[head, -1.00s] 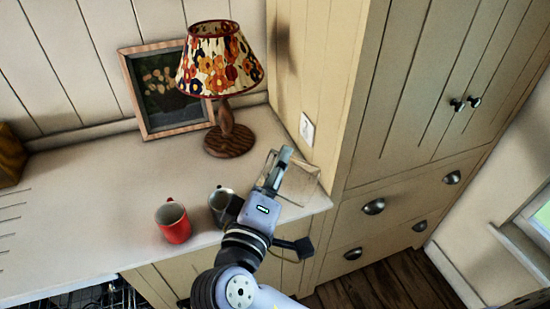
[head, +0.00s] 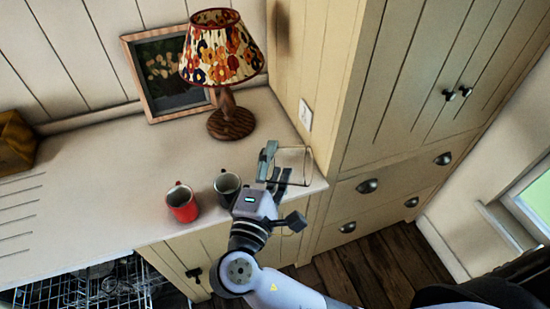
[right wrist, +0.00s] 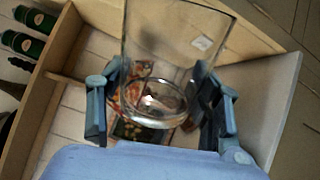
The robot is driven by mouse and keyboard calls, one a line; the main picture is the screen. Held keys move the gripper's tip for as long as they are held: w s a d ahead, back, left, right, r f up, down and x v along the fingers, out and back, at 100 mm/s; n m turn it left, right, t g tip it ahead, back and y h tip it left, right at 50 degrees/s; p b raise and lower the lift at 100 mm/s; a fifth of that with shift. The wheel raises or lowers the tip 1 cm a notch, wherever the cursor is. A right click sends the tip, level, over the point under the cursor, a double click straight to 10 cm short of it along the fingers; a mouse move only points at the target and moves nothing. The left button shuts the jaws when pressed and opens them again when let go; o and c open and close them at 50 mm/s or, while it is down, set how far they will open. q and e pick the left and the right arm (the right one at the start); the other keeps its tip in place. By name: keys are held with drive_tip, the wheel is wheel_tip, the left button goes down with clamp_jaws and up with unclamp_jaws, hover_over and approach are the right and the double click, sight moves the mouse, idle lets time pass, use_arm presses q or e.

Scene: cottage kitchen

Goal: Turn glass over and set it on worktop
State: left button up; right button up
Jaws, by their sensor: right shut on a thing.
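The clear glass (head: 297,160) is at the right end of the worktop (head: 110,185), near the tall cupboard's side. My right gripper (head: 276,175) is shut on it, with one finger on each side. In the right wrist view the glass (right wrist: 172,45) shows between the fingers (right wrist: 160,100), its thick base nearer the palm and its upper part cut off by the frame's top. In the head view it looks tilted onto its side; I cannot tell whether it touches the worktop. My left gripper is not in view.
A dark grey mug (head: 227,187) stands just left of my right gripper, with a red mug (head: 182,204) beyond it. A lamp (head: 230,122) and a framed picture (head: 165,80) stand behind. An open dishwasher rack (head: 110,285) is below.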

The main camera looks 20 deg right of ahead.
drive_tip(key=n, duration=0.3)
drive_tip(key=shift+n, duration=0.3)
drive_tip(key=n, duration=0.3)
drive_tip(key=shift+n, duration=0.3)
drive_tip(key=shift+n, duration=0.4)
drive_tip(key=n, duration=0.4)
drive_tip(key=shift+t, duration=0.3)
drive_tip(key=shift+n+y, duration=0.3)
drive_tip(key=shift+n, duration=0.8)
